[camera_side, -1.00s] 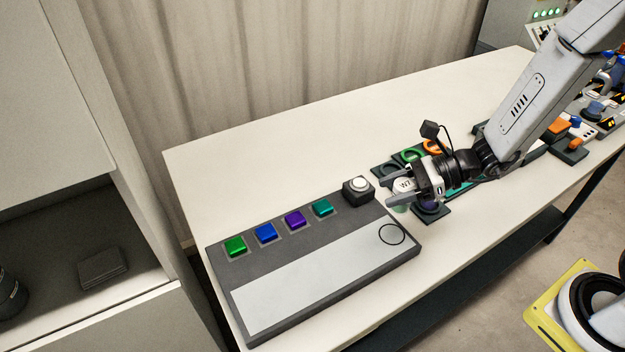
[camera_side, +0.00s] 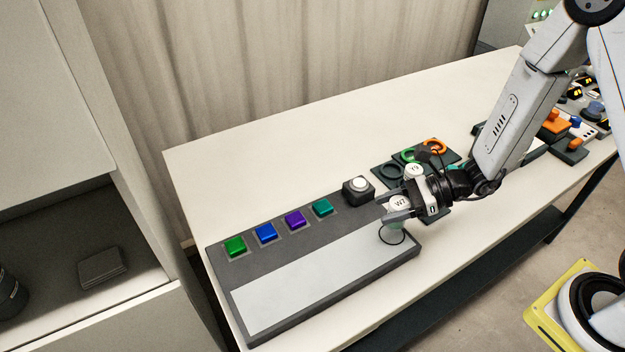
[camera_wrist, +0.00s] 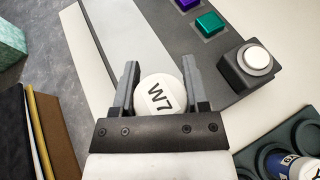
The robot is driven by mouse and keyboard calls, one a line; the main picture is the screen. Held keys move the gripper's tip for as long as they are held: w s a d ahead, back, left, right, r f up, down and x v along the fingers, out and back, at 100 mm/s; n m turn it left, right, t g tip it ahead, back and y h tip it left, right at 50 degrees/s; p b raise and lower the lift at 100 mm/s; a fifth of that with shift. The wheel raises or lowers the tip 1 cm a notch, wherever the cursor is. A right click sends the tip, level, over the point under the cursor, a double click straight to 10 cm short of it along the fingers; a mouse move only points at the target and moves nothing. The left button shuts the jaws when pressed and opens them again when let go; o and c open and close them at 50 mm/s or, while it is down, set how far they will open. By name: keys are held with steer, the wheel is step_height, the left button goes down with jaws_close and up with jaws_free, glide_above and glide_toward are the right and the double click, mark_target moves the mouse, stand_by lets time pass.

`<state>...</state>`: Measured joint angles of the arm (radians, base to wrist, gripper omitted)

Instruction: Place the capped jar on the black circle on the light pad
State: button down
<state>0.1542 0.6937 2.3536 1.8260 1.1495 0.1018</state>
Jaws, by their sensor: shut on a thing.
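The capped jar (camera_side: 398,204) has a white cap marked W7 and a pale greenish body. My gripper (camera_side: 397,209) is shut on it, with one finger on each side. In the wrist view the cap (camera_wrist: 159,94) sits between the two fingers of my gripper (camera_wrist: 158,85). The black circle (camera_side: 380,238) is a thin ring at the right end of the light pad (camera_side: 300,285). In the side view the jar is over the far edge of the circle and hides part of it. I cannot tell whether the jar's base touches the pad.
The dark panel (camera_side: 290,326) around the pad carries green, blue, purple and teal buttons and a black box with a white button (camera_side: 358,190). Behind my gripper, a dark rack (camera_side: 386,171) has coloured rings and another white-capped jar (camera_side: 414,170). The table's far left is clear.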

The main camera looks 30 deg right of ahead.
steer(key=shift+f, duration=1.5)
steer(key=shift+f, duration=0.1)
steer(key=shift+c, duration=0.5)
jaws_free()
steer(key=v, duration=1.2)
